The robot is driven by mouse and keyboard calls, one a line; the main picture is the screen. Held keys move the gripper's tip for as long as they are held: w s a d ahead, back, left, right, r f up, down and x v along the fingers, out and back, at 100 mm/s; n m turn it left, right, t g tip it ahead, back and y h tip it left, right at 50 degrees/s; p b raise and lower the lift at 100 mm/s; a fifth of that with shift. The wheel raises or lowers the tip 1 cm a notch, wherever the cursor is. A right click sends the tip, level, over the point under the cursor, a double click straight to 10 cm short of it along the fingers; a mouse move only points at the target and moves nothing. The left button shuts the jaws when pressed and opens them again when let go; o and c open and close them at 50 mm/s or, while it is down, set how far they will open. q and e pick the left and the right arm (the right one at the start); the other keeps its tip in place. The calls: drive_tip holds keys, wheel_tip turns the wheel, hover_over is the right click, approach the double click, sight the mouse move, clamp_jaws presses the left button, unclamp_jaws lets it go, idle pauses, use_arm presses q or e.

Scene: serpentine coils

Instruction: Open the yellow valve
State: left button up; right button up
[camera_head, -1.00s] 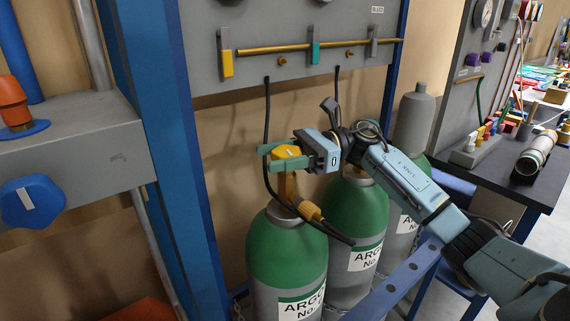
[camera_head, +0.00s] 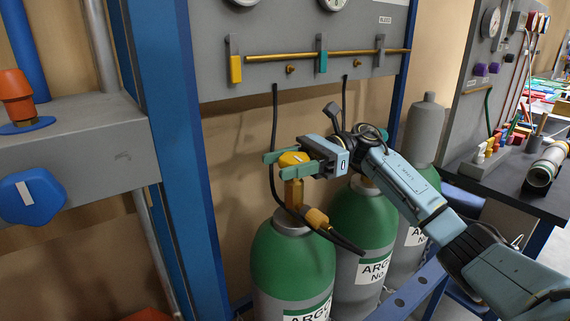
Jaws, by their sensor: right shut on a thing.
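The yellow valve (camera_head: 293,159) is a round knob with a white mark on top. It sits on the brass stem above the nearest green-topped argon cylinder (camera_head: 290,256). My right gripper (camera_head: 291,163) comes in from the right, its teal fingers on both sides of the knob, shut on it. The fingers hide part of the knob's side. A brass fitting with a black hose (camera_head: 345,242) comes off the stem below the knob. My left gripper is not in view.
More argon cylinders (camera_head: 362,222) stand behind and right of the nearest one. A grey panel (camera_head: 290,68) with a brass pipe and a yellow lever (camera_head: 236,69) is above. A blue post (camera_head: 170,120) and a blue knob (camera_head: 29,197) are at left. A cluttered bench is at right.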

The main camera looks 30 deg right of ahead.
sight(287, 158)
drive_tip(key=shift+r, duration=0.1)
drive_tip(key=o, duration=1)
drive_tip(key=shift+d, duration=0.1)
drive_tip(key=shift+r, duration=0.3)
wheel_tip(287, 158, up, 9)
drive_tip(key=shift+f+p, duration=0.2)
drive_tip(key=shift+p, duration=0.75)
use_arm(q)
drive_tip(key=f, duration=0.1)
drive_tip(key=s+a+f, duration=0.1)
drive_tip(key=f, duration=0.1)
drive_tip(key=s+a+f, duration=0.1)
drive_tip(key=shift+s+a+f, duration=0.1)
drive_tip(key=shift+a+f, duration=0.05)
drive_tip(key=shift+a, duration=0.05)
use_arm(e)
drive_tip(key=shift+r, duration=0.4)
